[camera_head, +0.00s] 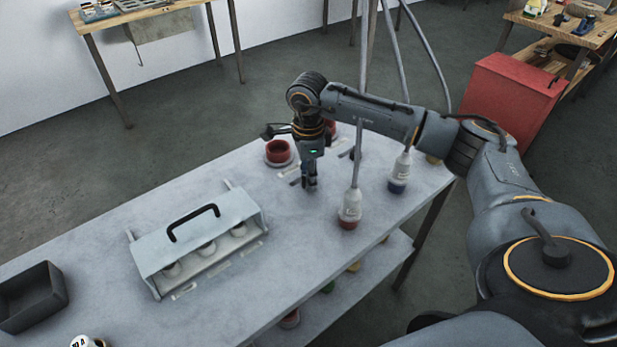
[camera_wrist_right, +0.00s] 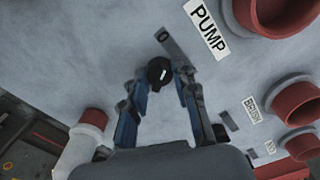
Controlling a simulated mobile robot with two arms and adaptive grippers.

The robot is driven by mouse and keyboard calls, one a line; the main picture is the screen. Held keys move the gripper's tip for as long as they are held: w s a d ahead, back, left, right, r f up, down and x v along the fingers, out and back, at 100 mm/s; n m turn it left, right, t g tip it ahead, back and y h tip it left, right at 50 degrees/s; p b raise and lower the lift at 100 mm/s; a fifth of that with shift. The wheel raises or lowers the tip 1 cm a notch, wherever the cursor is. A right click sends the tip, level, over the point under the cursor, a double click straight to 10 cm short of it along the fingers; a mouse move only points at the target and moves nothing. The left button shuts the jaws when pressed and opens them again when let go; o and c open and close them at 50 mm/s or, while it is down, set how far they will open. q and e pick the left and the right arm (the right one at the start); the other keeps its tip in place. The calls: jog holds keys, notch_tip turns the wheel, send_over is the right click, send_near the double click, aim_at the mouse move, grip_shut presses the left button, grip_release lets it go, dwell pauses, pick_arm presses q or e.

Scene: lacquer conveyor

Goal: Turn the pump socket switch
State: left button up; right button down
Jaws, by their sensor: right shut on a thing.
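In the right wrist view, the pump socket switch is a small round black knob with a white mark (camera_wrist_right: 158,73). It sits beside a grey plate marked "0" and the white PUMP label (camera_wrist_right: 208,27). A red socket (camera_wrist_right: 285,12) is next to that label, cut by the frame edge. My right gripper (camera_wrist_right: 161,80) has its fingers on either side of the knob and is shut on it. In the head view my right gripper (camera_head: 309,187) points down at the grey table, where it hides the knob. My left gripper is not in view.
On the table (camera_head: 110,255) stand a red socket (camera_head: 278,152), a red-ended white plug (camera_head: 350,208), a blue-ended plug (camera_head: 399,172), a handled metal case (camera_head: 197,240) and a dark bin (camera_head: 32,297). Cables rise from the plugs. A red cabinet (camera_head: 512,95) stands behind.

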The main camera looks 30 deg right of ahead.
jog(key=shift+r, duration=0.1)
dwell(0.4)
jog(key=c, duration=1)
grip_release()
jog(key=shift+c, duration=0.2)
notch_tip(320, 180, up, 12)
